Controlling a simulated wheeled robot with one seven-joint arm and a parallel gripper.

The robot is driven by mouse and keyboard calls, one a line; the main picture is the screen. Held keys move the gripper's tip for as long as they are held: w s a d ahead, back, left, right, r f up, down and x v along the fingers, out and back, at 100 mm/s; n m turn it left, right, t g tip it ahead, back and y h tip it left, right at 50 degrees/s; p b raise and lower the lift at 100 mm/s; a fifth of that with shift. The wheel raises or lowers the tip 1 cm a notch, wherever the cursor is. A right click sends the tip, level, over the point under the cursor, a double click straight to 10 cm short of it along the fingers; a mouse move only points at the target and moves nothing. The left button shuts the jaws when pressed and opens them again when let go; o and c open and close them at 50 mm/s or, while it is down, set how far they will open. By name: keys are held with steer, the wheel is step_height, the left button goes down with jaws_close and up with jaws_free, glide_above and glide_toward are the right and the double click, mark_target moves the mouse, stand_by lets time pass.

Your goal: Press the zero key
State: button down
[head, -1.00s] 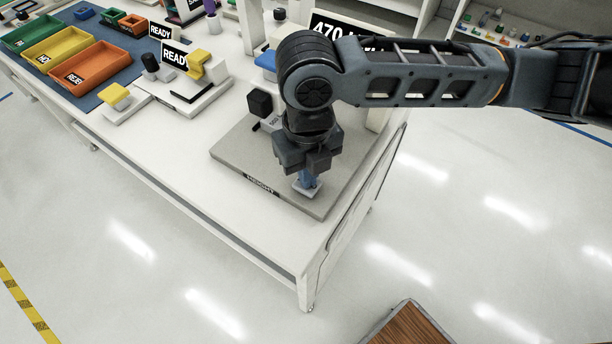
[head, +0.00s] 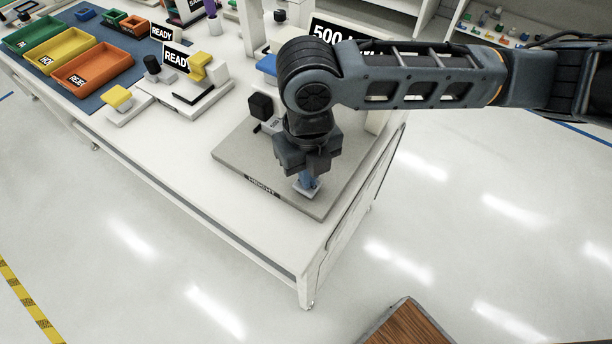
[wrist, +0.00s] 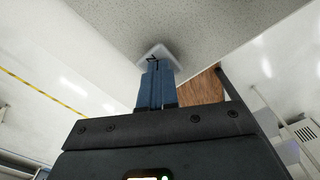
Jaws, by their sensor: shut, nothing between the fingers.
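The zero key (head: 306,192) is a small pale square cap at the front right corner of the grey granite plate (head: 240,165), which carries a label reading HEIGHT. My gripper (head: 307,180) points down over it with its blue fingers shut and empty. In the wrist view the shut fingertips (wrist: 156,68) meet the key (wrist: 158,52) in the picture, with a dark mark beside them; the fingers hide part of the key. Whether the key is pushed down cannot be told. A display (head: 332,34) behind my arm starts with 500; the rest is hidden.
A black block (head: 261,106) on a stand is on the plate, left of my gripper. READY stations (head: 177,58), a yellow pad (head: 117,98) and colored bins (head: 95,66) are farther left. A brown wooden surface (head: 408,326) is below. The table's front strip is clear.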

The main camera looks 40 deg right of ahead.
step_height(320, 180, up, 3)
steer(key=p, duration=0.3)
steer(key=shift+r, duration=1)
step_height(320, 180, up, 8)
steer(key=shift+b, duration=0.35)
steer(key=shift+f, duration=0.1)
stand_by(0.4)
